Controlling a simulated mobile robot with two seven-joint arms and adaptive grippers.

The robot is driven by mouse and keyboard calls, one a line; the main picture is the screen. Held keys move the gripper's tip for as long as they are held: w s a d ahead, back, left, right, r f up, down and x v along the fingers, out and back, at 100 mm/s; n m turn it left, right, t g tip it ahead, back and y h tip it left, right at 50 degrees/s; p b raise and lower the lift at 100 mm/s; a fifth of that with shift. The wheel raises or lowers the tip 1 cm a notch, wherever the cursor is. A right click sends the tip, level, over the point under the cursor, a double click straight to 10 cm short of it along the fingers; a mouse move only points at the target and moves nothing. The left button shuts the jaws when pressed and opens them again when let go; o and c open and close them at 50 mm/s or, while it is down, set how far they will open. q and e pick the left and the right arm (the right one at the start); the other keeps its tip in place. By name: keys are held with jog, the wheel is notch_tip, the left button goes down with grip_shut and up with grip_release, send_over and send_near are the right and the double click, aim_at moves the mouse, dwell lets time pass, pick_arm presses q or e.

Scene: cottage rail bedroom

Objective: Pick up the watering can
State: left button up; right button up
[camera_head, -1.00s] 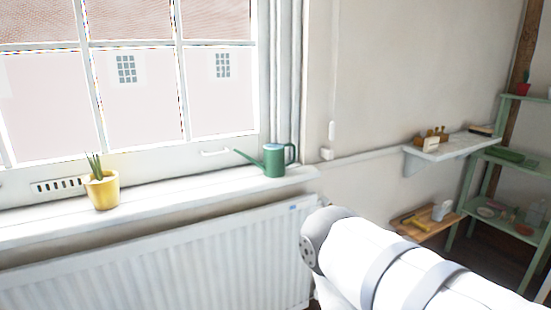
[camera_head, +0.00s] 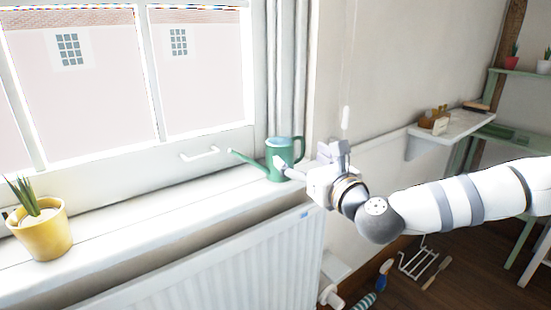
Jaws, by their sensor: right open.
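The green watering can (camera_head: 279,148) stands upright at the right end of the white window sill (camera_head: 150,222). Its thin spout points left and its handle is on the right, toward my gripper. My right gripper (camera_head: 303,160) is open at the can's right side. One finger reaches in front of the lower part of the can and the other is at the right, behind. The finger in front hides a little of the can; I cannot tell whether it touches. My left gripper is not in view.
A yellow pot with a plant (camera_head: 42,235) stands on the left of the sill. A white radiator (camera_head: 240,270) is below. The window handle (camera_head: 200,153) juts out above the sill. A wall shelf (camera_head: 455,130) with small items is at right. The sill between pot and can is clear.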

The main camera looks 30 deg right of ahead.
aim_at(286, 150)
jog(key=w, duration=0.5)
jog(key=w+f, duration=0.1)
jog(key=w, duration=0.2)
jog(key=shift+w+d+b, duration=0.1)
jog(key=shift+d+b, duration=0.2)
jog(key=shift+b, duration=0.05)
jog(key=shift+r, duration=0.15)
jog(key=c, duration=1.6)
